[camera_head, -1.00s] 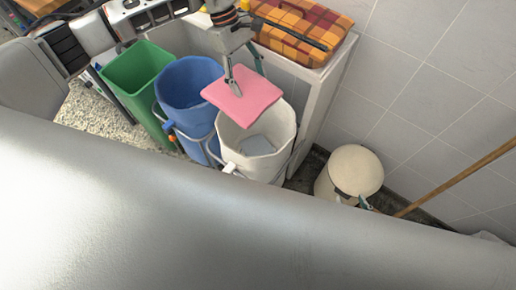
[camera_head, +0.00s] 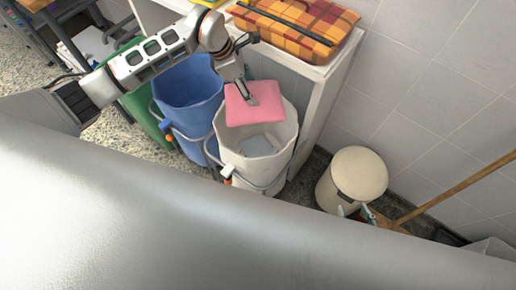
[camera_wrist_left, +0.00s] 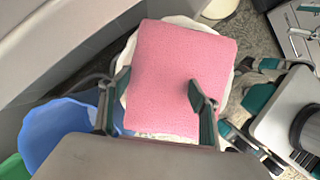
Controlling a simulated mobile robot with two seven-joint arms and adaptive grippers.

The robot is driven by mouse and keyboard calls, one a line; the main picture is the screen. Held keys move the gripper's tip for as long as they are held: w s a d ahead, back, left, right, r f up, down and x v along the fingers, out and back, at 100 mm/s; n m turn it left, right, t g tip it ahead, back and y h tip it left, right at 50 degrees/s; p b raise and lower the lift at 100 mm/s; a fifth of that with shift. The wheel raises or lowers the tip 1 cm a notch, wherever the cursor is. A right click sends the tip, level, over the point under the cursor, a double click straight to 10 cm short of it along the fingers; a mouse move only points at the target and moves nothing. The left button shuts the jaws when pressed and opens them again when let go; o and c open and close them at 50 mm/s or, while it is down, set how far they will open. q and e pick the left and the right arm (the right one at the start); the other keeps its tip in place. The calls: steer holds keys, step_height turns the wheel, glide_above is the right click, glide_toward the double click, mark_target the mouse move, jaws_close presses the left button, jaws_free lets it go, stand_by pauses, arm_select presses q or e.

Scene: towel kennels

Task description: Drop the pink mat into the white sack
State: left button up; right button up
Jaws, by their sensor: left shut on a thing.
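The pink mat (camera_head: 240,110) is a flat square pad held above the back part of the white sack (camera_head: 283,150). My left gripper (camera_head: 248,97) is shut on it. In the left wrist view the pink mat (camera_wrist_left: 180,65) fills the middle, with the fingers of the left gripper (camera_wrist_left: 160,108) at its near part. The white sack (camera_wrist_left: 190,22) shows around the mat's edges; most of its opening is hidden there. My right gripper (camera_wrist_left: 250,100) is at the right of that view, fingers apart and empty; only its tips (camera_head: 356,212) show in the head view.
A light grey cloth (camera_head: 258,146) lies inside the sack. A blue bin (camera_head: 185,90) and a green bin (camera_head: 140,105) stand to its left. A shelf with a plaid case (camera_head: 295,25) is behind. A cream bin (camera_head: 357,172) and a broom (camera_head: 450,190) are at right.

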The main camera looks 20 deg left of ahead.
arm_select(q)
steer(key=shift+s+f+b, duration=0.1)
steer(key=shift+f+b, duration=0.2)
steer(key=shift+f, duration=0.65)
steer(key=shift+f+b, duration=0.55)
steer(key=shift+f, duration=0.2)
steer(key=o, duration=1.1)
steer(key=shift+c, duration=0.2)
steer(key=shift+o, duration=0.6)
steer(key=v, duration=1.2)
steer(key=shift+d, duration=0.15)
